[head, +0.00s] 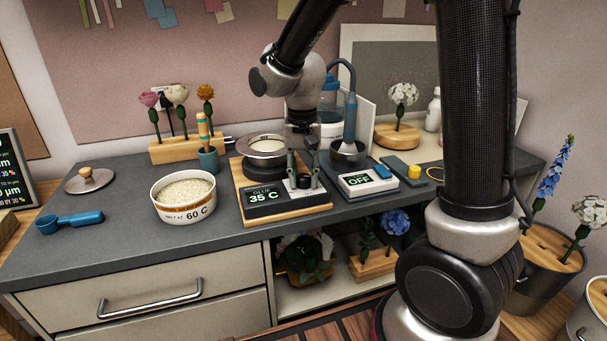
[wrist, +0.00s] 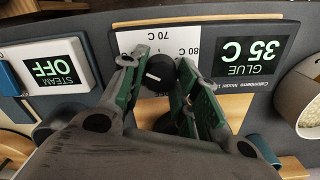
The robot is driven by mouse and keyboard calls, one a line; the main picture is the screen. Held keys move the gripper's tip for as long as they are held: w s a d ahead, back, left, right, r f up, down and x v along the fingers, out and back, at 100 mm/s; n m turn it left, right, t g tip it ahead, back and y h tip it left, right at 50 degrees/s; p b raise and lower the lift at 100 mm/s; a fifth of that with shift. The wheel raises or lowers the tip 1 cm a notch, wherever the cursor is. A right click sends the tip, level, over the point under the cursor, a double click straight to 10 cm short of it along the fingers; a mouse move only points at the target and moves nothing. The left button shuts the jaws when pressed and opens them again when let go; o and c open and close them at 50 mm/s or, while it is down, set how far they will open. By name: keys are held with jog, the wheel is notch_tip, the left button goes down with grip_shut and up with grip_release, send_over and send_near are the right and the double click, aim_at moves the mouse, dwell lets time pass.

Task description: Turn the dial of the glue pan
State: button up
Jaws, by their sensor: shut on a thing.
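The glue pan (head: 265,146) sits on its base on a wooden board, with a display (head: 264,196) reading GLUE 35 C. The same display (wrist: 250,50) shows upside down in the wrist view. The dial (wrist: 159,72) is a dark round knob with a white pointer line, beside a white label marked 70 C and 80 C. My gripper (wrist: 158,75) is over the dial with its green-padded fingers on both sides, shut on it. In the head view my gripper (head: 303,182) reaches down to the front right of the glue unit, and the fingers hide most of the dial.
A steamer unit (head: 367,184) reading OFF stands just right of the glue unit. A white bowl of pellets (head: 184,196) marked 60 C stands to the left. A lid (head: 90,181) and a blue scoop (head: 70,222) lie farther left, with bare counter around them.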

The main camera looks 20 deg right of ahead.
aim_at(303, 176)
jog(key=o, duration=1)
notch_tip(303, 176, up, 12)
jog(key=shift+r, duration=0.1)
